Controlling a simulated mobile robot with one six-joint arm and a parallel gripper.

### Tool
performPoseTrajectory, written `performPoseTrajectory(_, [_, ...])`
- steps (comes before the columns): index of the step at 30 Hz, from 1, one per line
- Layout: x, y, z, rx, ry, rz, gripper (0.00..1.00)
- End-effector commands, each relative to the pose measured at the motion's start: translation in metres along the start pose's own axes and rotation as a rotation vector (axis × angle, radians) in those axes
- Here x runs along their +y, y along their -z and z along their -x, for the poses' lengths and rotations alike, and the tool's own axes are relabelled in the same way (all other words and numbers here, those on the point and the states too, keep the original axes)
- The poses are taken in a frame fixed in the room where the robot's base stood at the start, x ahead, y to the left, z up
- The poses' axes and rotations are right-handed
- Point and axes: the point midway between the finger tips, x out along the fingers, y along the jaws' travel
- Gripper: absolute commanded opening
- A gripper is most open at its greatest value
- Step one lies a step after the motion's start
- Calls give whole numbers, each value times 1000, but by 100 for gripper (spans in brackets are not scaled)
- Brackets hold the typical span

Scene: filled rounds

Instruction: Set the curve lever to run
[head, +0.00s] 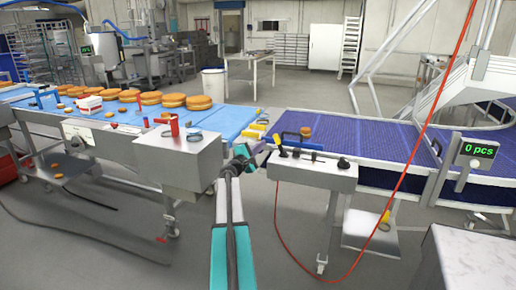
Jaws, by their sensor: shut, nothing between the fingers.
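A pale control box (311,172) stands at the front of the blue curve conveyor, right of centre. A dark upright lever (278,146) rises near its left end, and a black knob (343,163) sits near its right end. Labels on the box are too small to read, so I cannot tell which control is the curve lever or which setting it has. My gripper (243,153) is shut and empty, just left of the box, in the gap between the two conveyors. It appears apart from the lever, though depth is hard to judge.
The left conveyor (230,116) carries several orange-brown round cakes, with a grey box (180,153) at its near end. The blue curve belt (350,132) bears one small round item. A red cable (416,130) hangs across the right side. A counter reads "0 pcs" (478,149).

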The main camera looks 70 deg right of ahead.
Motion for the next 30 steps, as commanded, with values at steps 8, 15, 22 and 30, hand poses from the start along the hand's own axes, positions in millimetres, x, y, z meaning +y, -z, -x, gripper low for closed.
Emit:
performPoseTrajectory(8, [1,-24,-8,-2,0,1,0])
performPoseTrajectory(15, [1,-38,-11,-1,0,0,0])
performPoseTrajectory(22, [0,-39,-12,0,0,0,0])
performPoseTrajectory(30, [1,-38,-11,1,0,-4,0])
